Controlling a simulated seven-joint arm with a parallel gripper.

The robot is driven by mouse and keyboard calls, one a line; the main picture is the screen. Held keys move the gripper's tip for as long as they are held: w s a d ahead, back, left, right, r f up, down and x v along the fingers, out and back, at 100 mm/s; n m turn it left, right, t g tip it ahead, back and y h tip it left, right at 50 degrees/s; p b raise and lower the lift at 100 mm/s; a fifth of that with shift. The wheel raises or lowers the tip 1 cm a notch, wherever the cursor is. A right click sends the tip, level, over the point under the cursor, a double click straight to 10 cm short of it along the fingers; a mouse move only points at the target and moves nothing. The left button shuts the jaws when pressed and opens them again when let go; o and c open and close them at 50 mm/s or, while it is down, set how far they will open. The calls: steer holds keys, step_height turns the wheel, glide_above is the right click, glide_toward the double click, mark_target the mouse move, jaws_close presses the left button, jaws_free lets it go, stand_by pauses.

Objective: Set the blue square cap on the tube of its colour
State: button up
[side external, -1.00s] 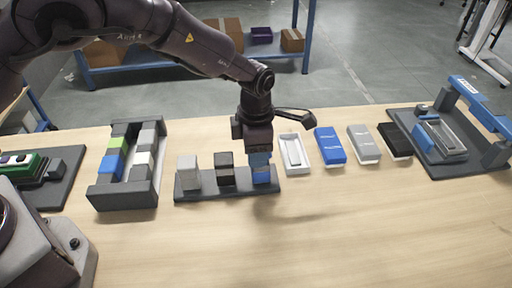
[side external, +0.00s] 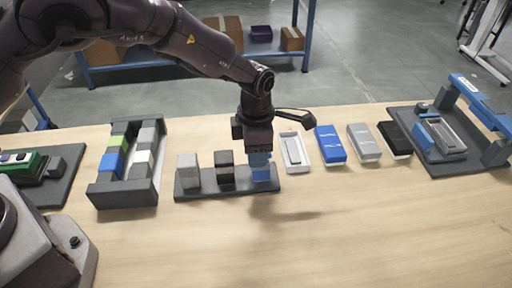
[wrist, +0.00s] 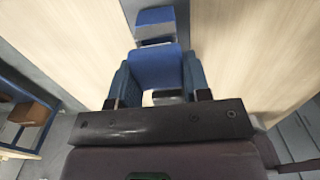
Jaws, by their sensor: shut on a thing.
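My gripper (side external: 259,152) is shut on the blue square cap (wrist: 155,66), directly above the blue tube (side external: 261,175) at the right end of a dark base (side external: 228,190). In the wrist view the cap lies between the two fingers. In the side view the fingers largely hide the cap, and I see no clear gap between it and the tube. I cannot tell whether it is fully seated. A grey column (side external: 188,172) and a black column (side external: 225,168) stand upright to the left on the same base.
A dark rack (side external: 126,196) with green, blue, grey and white blocks stands to the left. A white tray (side external: 294,152) and blue (side external: 330,145), grey (side external: 363,143) and black (side external: 396,139) boxes lie to the right, before a blue-framed fixture (side external: 480,95). The front table is clear.

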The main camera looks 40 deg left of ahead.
steer(key=shift+f, duration=0.3)
stand_by(0.6)
steer(key=o, duration=1.5)
steer(key=shift+c, duration=0.2)
steer(key=shift+r, duration=3.8)
